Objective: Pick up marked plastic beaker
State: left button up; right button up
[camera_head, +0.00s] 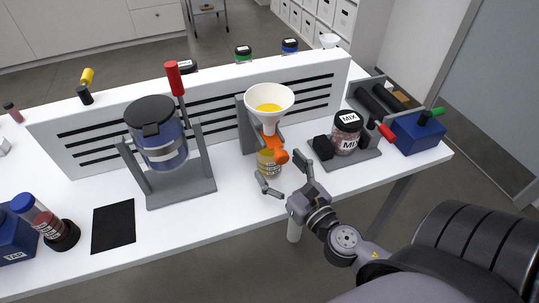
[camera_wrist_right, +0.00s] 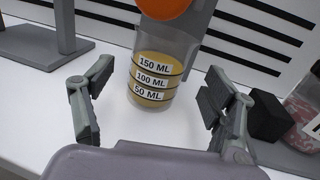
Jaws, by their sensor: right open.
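The marked plastic beaker (camera_head: 268,164) is clear, with volume labels and yellow contents, and stands upright on the white table under the funnel's orange valve. In the right wrist view the beaker (camera_wrist_right: 153,75) shows labels for 150, 100 and 50 ML. My right gripper (camera_head: 284,178) is open in front of the beaker, its fingers spread to either side with clear gaps. In the right wrist view, the gripper (camera_wrist_right: 150,107) has nothing between its pads, and the beaker stands just beyond them. My left gripper is not in view.
The white funnel (camera_head: 270,98) with yellow contents and an orange valve (camera_head: 277,152) is right above the beaker. A MIX jar (camera_head: 346,133) on a grey stand is close on the right. A lidded blue container (camera_head: 157,135) in a frame stands left. A slotted white panel (camera_head: 215,110) runs behind.

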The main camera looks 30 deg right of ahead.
aim_at(263, 148)
jog(key=shift+w+r, duration=0.15)
jog(key=shift+w, duration=0.15)
jog(key=w+p, duration=0.2)
jog(key=w, duration=0.2)
jog(key=shift+w, duration=0.35)
jog(key=c, duration=1.3)
